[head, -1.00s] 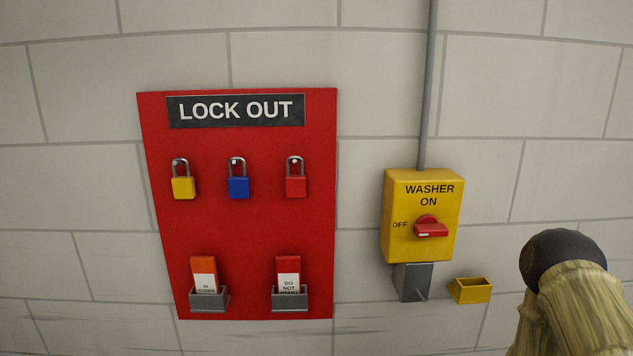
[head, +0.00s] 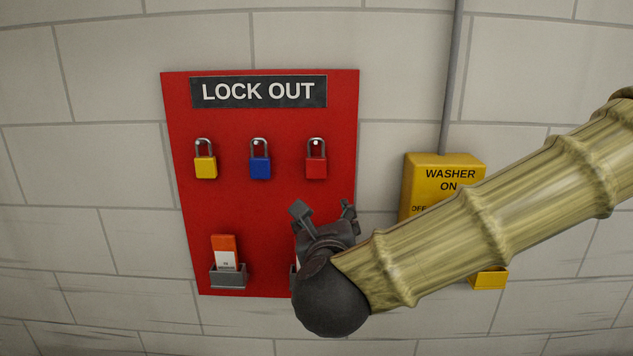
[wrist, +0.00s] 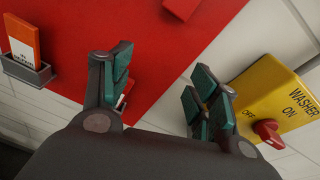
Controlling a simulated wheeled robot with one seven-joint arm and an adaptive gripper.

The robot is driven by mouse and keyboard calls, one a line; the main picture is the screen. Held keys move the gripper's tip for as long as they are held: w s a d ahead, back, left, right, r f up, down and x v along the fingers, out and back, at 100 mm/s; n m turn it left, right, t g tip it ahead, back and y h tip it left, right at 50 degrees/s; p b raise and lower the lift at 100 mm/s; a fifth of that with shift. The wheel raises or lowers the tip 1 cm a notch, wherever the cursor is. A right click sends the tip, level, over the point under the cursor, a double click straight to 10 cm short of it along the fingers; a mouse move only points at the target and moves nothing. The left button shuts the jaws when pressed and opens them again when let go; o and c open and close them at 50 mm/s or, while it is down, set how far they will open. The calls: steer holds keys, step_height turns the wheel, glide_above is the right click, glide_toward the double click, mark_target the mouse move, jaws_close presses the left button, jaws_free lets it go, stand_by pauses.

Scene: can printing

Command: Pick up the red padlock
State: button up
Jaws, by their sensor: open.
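The red padlock (head: 316,166) hangs by its shackle from a peg at the right of the red LOCK OUT board, beside the blue padlock (head: 260,167) and the yellow padlock (head: 205,166). My gripper (head: 323,211) is open and empty, below the red padlock in the head view. In the wrist view, its two fingers (wrist: 160,82) are spread apart. A red piece at the top edge (wrist: 182,8) of the wrist view is probably the red padlock's lower body, ahead of the fingers.
The red board (head: 230,205) holds an orange tag (head: 224,245) in a grey holder (head: 228,278); my gripper mostly hides a second holder. The yellow washer switch box (head: 428,170), partly behind my arm, stands to the right. A small yellow box (head: 489,278) shows below my arm.

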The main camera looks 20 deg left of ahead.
mark_target(316, 164)
step_height(316, 164, up, 8)
steer(key=s+m+t, duration=0.1)
steer(key=s+m, duration=0.2)
steer(key=x, duration=0.2)
steer(key=p+x, duration=0.1)
steer(key=x, duration=0.1)
steer(key=r+p+x, duration=0.1)
steer(key=x, duration=0.1)
steer(key=shift+a, duration=0.35)
steer(key=shift+w+a+p, duration=0.2)
steer(key=shift+w+p, duration=0.45)
steer(key=p+x, duration=0.1)
steer(key=x, duration=0.2)
steer(key=shift+a+f+p, duration=0.15)
steer(key=shift+a+p, duration=0.05)
steer(key=shift+p, duration=0.1)
steer(key=shift+w+f, duration=0.2)
steer(key=shift+w, duration=0.15)
steer(key=c, duration=1.1)
